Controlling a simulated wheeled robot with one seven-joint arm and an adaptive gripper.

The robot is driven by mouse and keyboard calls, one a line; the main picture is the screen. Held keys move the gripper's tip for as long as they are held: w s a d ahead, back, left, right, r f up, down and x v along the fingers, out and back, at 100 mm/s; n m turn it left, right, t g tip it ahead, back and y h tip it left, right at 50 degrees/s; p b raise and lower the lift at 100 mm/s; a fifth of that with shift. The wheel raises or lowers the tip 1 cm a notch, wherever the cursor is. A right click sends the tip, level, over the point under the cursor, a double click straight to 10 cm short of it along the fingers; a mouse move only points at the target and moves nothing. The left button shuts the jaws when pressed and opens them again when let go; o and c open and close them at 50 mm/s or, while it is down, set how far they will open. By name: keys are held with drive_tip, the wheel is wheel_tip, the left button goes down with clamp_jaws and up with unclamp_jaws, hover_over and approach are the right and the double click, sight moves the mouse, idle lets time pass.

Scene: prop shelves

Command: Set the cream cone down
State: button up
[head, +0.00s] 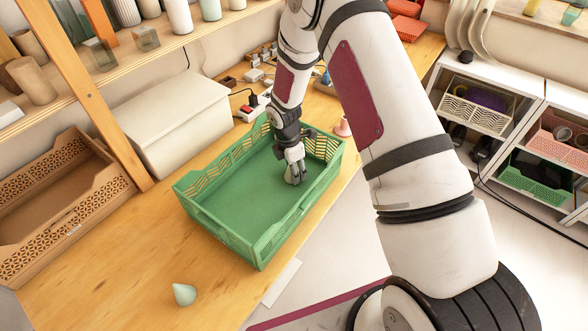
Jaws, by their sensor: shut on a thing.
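My gripper (295,175) reaches down inside the green crate (226,218), toward its right side. It is shut on a small pale thing, taken to be the cream cone (290,178), mostly hidden by the fingers. I cannot tell whether the cone touches the crate floor. The rest of the crate floor looks bare. A pale mint cone (184,294) lies apart on the wooden table, in front of the crate.
A brown latticed tray (66,240) stands at the left and a white box (170,122) behind the crate. A power strip (252,108) and a pinkish object (342,127) sit near the crate's far side. Table space is free in front of the crate.

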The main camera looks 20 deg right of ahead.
drive_tip(key=o, duration=1.1)
drive_tip(key=shift+f, duration=0.1)
drive_tip(key=shift+o, duration=0.2)
drive_tip(key=r, duration=0.4)
drive_tip(key=a+r, duration=0.1)
drive_tip(key=r, duration=0.3)
drive_tip(key=r+b, duration=0.1)
drive_tip(key=r, duration=0.3)
drive_tip(key=shift+s+a, duration=0.15)
drive_tip(key=s+d+r+m+t, duration=0.1)
drive_tip(key=s+r+m, duration=0.3)
drive_tip(key=r, duration=0.6)
drive_tip(key=s+d+r+m+t, duration=0.1)
drive_tip(key=s+r+m, duration=0.4)
drive_tip(key=r, duration=0.5)
drive_tip(key=s+r+m+t, duration=0.1)
drive_tip(key=s+r+m, duration=0.2)
drive_tip(key=s, duration=0.3)
drive_tip(key=s+r+m+t+y, duration=0.1)
drive_tip(key=s+r+m, duration=0.2)
drive_tip(key=s, duration=0.3)
drive_tip(key=s+r+m+t, duration=0.1)
drive_tip(key=s+r+m, duration=0.2)
drive_tip(key=s+m, duration=0.2)
drive_tip(key=shift+s+a+r, duration=0.3)
drive_tip(key=shift+s+a, duration=0.15)
drive_tip(key=shift+s, duration=0.6)
